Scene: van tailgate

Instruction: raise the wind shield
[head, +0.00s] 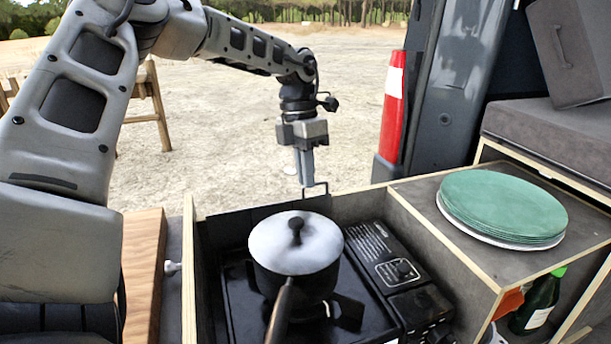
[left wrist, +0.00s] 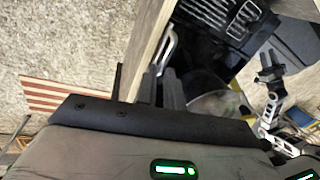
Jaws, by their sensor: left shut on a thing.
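The wind shield (head: 265,209) is a thin dark panel along the far edge of the stove box, behind the pot. It stands only slightly above the box rim in the head view. A thin metal handle (head: 325,186) rises by its right end, and a silver bar shows by my fingers in the left wrist view (left wrist: 168,46). My left gripper (head: 305,180) points down at this handle with its fingers shut on it. The fingers hide the exact grip. An arm that looks like my right one shows small in the left wrist view, its jaws unclear (left wrist: 268,72).
A lidded pot (head: 295,245) stands on the black stove (head: 400,280), its handle toward me. Green plates (head: 503,203) sit on the right-hand cabinet top (head: 420,200). A green bottle (head: 538,302) stands below. The van's pillar and red-white light (head: 393,110) rise behind. Open ground lies beyond.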

